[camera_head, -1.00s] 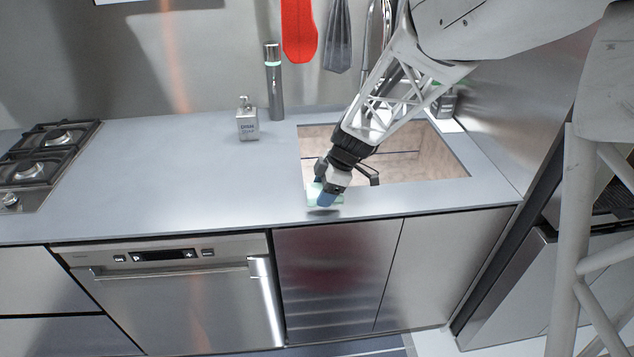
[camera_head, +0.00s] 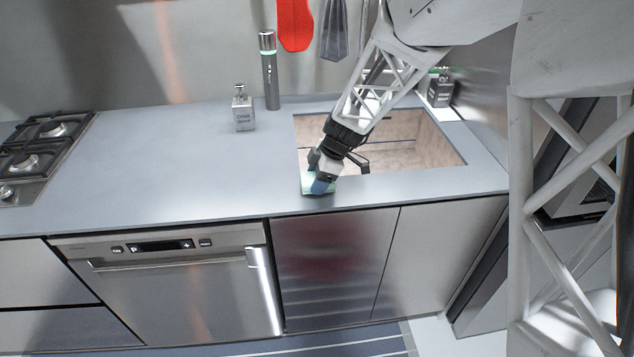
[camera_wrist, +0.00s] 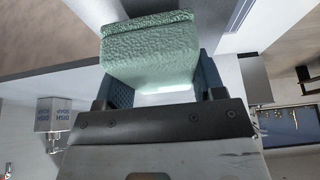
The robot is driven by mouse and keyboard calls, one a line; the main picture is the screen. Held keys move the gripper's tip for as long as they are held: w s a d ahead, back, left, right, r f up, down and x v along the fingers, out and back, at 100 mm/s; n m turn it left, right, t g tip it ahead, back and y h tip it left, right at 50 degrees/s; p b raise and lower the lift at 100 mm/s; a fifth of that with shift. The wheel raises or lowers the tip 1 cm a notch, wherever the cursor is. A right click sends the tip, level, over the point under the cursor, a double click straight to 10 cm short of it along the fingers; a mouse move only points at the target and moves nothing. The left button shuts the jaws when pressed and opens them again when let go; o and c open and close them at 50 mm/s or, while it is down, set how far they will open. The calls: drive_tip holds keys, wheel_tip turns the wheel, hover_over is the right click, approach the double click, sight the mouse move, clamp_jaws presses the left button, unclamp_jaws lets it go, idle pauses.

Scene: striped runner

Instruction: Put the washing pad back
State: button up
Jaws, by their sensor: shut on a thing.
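The washing pad is a pale green, rough-textured block. In the wrist view the pad (camera_wrist: 152,52) sits between the two blue-lined fingers of my gripper (camera_wrist: 160,88), which is shut on it. In the head view my gripper (camera_head: 322,178) is at the front left corner of the sink, low over the counter's front strip. A small part of the pad (camera_head: 308,186) shows beside the fingers; the rest is hidden by them. I cannot tell whether the pad touches the counter.
The sink (camera_head: 440,150) opens behind and right of my gripper. A soap dispenser (camera_head: 243,110) and a grey cylinder (camera_head: 270,75) stand on the counter left of it. A dark bottle (camera_head: 441,91) stands at the back right. The counter (camera_head: 170,160) toward the stove (camera_head: 40,150) is clear.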

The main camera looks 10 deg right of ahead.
drive_tip(key=shift+f, duration=0.7)
drive_tip(key=shift+f, duration=0.15)
drive_tip(key=o, duration=0.9)
drive_tip(key=v, duration=1.2)
